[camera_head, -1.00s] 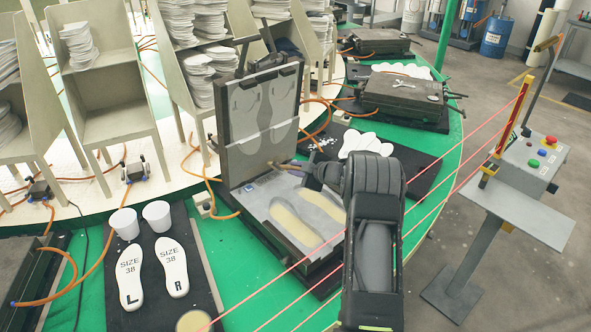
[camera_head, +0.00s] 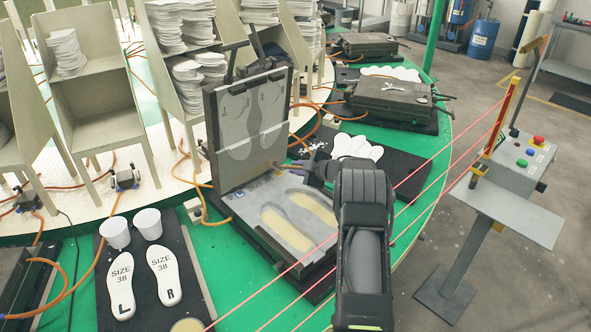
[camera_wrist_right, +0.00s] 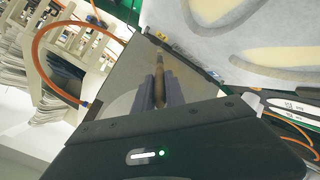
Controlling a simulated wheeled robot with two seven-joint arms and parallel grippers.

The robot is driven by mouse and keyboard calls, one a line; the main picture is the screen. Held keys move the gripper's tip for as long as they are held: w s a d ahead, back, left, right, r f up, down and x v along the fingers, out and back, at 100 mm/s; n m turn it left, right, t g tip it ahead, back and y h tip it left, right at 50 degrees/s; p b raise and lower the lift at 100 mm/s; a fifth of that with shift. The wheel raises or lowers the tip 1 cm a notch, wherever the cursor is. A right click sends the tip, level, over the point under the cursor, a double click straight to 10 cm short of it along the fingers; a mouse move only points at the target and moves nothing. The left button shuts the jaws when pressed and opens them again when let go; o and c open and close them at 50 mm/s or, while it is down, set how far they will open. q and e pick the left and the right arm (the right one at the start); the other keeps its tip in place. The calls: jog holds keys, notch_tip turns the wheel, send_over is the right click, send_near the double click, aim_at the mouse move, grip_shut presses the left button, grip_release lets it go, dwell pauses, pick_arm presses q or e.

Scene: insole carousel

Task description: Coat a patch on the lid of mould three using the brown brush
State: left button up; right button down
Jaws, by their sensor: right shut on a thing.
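The open mould stands in the middle of the head view. Its grey lid (camera_head: 215,171) is upright, with two insole-shaped recesses. Its base (camera_head: 262,237) lies flat, with yellowish material in two insole shapes; part of the base also shows in the right wrist view (camera_wrist_right: 213,52). My right gripper (camera_head: 311,170) is over the base's far right part, in front of the lid's lower right. It is shut on the brown brush (camera_wrist_right: 160,77), which points away between the fingers. In the head view the brush (camera_head: 287,167) points left along the lid's bottom edge; I cannot tell whether it touches.
Two white cups (camera_head: 116,232) and white size 38 insoles (camera_head: 121,284) lie on a dark mat at the left front. A closed mould (camera_head: 392,98) stands behind. Red beams cross the front right beside a control stand (camera_head: 520,160). Orange hoses (camera_head: 205,185) run near the mould.

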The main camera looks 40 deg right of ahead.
jog(key=d, duration=0.3)
jog(key=shift+d+b, duration=0.1)
jog(key=shift+b, duration=0.25)
jog(key=shift+a, duration=0.2)
jog(key=a, duration=0.3)
jog(key=shift+a+p, duration=0.15)
jog(key=shift+p, duration=0.2)
jog(key=shift+a, duration=0.1)
dwell(0.3)
